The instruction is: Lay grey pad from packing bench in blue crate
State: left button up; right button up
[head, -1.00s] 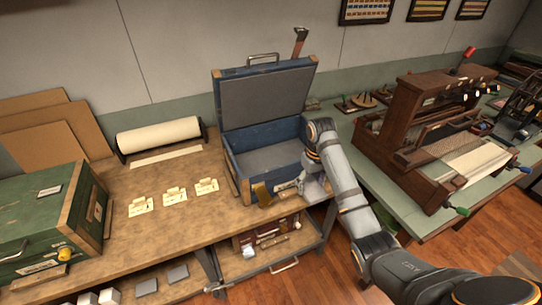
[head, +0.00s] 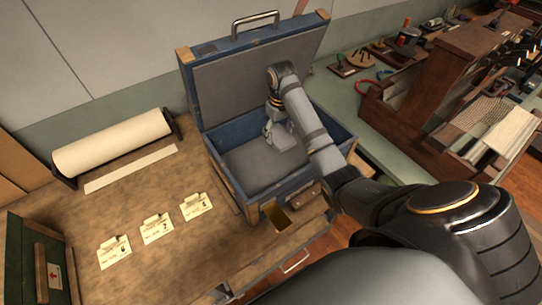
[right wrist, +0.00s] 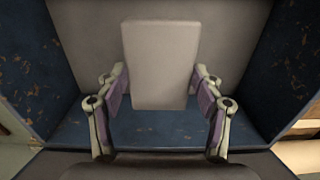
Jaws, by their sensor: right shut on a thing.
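The blue crate (head: 228,188) is an open case with a raised lid and grey lining, at the back of the packing bench (head: 150,240). My right gripper (head: 279,136) is inside the crate's opening in the head view. In the right wrist view my right gripper (right wrist: 160,80) is shut on the grey pad (right wrist: 160,50), with a finger on each long side. The pad is over the crate's grey floor, between its blue walls (right wrist: 28,75). Whether the pad touches the floor cannot be told. My left gripper is not in view.
Several cream labelled cards (head: 157,229) and a paper roll (head: 112,143) lie left of the crate. A green box (head: 30,255) stands at the lower left. A wooden loom (head: 440,90) stands on the right table. The crate's lid (head: 245,85) rises behind my gripper.

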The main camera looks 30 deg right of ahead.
jog(key=shift+f+b, duration=0.3)
jog(key=shift+f, duration=0.5)
jog(key=shift+s+f+b, duration=0.2)
jog(key=shift+b, duration=0.15)
jog(key=shift+s, duration=0.1)
jog(key=p, duration=0.1)
send_over(278, 160)
notch_tip(278, 160, down, 6)
jog(key=shift+f, duration=0.1)
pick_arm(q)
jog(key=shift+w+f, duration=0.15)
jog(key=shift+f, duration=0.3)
pick_arm(e)
jog(key=shift+f, duration=1.9)
jog(key=o, duration=0.8)
jog(key=shift+f, duration=0.1)
